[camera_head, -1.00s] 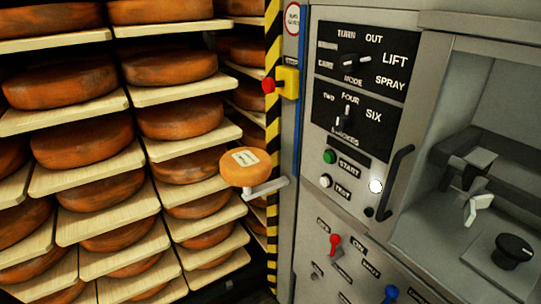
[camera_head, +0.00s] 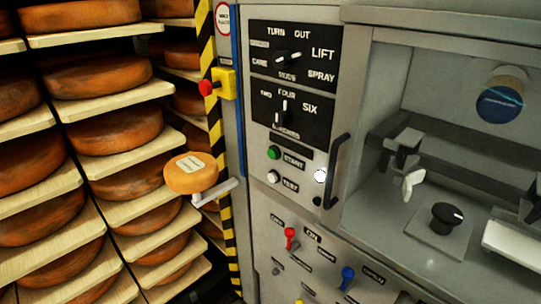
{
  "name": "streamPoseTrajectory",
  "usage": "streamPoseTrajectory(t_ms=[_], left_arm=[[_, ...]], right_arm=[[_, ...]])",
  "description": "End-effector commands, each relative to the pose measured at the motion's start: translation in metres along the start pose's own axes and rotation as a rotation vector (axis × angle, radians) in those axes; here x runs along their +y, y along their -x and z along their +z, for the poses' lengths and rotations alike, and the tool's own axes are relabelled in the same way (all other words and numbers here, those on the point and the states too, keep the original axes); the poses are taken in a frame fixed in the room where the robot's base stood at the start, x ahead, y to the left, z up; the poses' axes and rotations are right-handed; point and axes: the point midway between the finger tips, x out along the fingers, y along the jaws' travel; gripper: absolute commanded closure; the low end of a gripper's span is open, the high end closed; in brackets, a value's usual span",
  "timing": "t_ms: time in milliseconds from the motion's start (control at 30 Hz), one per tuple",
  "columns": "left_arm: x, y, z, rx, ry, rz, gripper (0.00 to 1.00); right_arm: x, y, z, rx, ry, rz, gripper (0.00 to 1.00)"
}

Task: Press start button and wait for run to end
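The green start button (camera_head: 273,153) is on the grey control panel (camera_head: 262,210) in the head view, with a label reading START beside it. A white test button (camera_head: 272,177) sits just below it. A lit white lamp (camera_head: 320,175) is to their right, next to a dark handle (camera_head: 335,170). Above are two black dial plates, the mode dial (camera_head: 289,57) with TURN, OUT, LIFT and SPRAY, and a lower dial (camera_head: 284,110) with FOUR and SIX. Neither gripper is in view.
Shelves of orange cheese wheels (camera_head: 120,128) fill the left. One labelled wheel (camera_head: 190,173) rests on a metal bracket. A red emergency knob (camera_head: 206,87) on a yellow box juts by the striped post. An open recess (camera_head: 440,120) with a black knob (camera_head: 447,214) is at right.

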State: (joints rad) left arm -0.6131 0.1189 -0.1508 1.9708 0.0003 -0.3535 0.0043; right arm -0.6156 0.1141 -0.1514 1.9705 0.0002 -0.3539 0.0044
Motion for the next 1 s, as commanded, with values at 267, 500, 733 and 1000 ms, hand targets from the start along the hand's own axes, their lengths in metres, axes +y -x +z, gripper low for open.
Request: streamPoseTrajectory(t_ms=[267,500,733,1000], left_arm=[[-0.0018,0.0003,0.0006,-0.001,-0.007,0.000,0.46],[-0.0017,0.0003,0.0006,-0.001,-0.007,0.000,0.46],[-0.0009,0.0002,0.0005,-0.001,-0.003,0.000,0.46],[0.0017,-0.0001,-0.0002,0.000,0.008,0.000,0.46]], right_arm=[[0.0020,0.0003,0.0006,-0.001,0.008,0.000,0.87],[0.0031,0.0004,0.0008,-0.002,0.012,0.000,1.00],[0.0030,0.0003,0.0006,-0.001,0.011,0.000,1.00],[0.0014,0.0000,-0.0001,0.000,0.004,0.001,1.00]])
